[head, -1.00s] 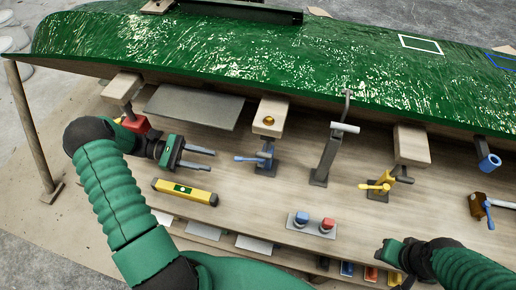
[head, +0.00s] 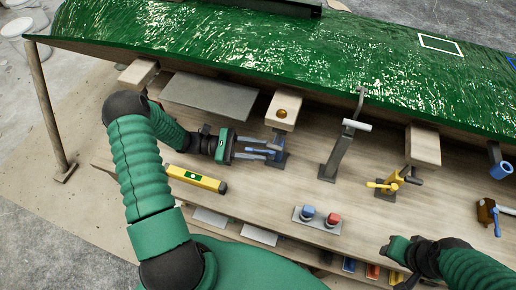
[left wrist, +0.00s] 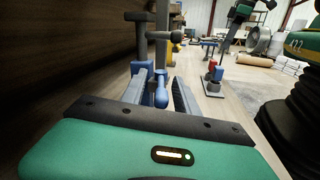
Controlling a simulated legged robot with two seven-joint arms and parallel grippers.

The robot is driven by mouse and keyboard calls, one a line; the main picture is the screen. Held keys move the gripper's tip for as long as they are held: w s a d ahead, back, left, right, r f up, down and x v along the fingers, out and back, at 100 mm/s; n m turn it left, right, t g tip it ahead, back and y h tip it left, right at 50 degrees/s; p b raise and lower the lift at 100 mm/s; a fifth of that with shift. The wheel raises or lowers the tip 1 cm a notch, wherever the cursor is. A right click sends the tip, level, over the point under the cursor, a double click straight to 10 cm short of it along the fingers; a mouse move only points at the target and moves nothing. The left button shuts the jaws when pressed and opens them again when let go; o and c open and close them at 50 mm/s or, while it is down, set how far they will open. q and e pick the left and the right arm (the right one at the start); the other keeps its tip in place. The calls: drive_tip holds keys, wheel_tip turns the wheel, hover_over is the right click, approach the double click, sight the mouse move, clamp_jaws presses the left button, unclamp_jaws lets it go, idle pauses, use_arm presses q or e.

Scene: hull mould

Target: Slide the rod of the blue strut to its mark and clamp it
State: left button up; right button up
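The blue strut (head: 280,146) stands on the bench under a wooden block with a brass knob (head: 282,112). It has a blue collar and a clamp lever with a ball end. My left gripper (head: 268,149) reaches it from the left, with its fingers apart at the lever. In the left wrist view the blue lever (left wrist: 160,96) stands between the two fingers (left wrist: 162,95) with gaps beside it; I cannot tell any touching. The fingers partly hide the strut's lower part. My right gripper (head: 394,262) is low at the right, away from the strut; its jaws are unclear.
The green hull (head: 260,60) overhangs the bench (head: 300,185). A grey post (head: 338,155) stands right of the blue strut, then a yellow-levered strut (head: 392,182).

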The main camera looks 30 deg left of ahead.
use_arm(q)
drive_tip(key=shift+d, duration=0.2)
drive_tip(key=shift+c, duration=0.3)
drive_tip(key=c, duration=0.7)
clamp_jaws()
drive_tip(key=shift+w+a+r, duration=0.1)
drive_tip(key=shift+r, duration=0.05)
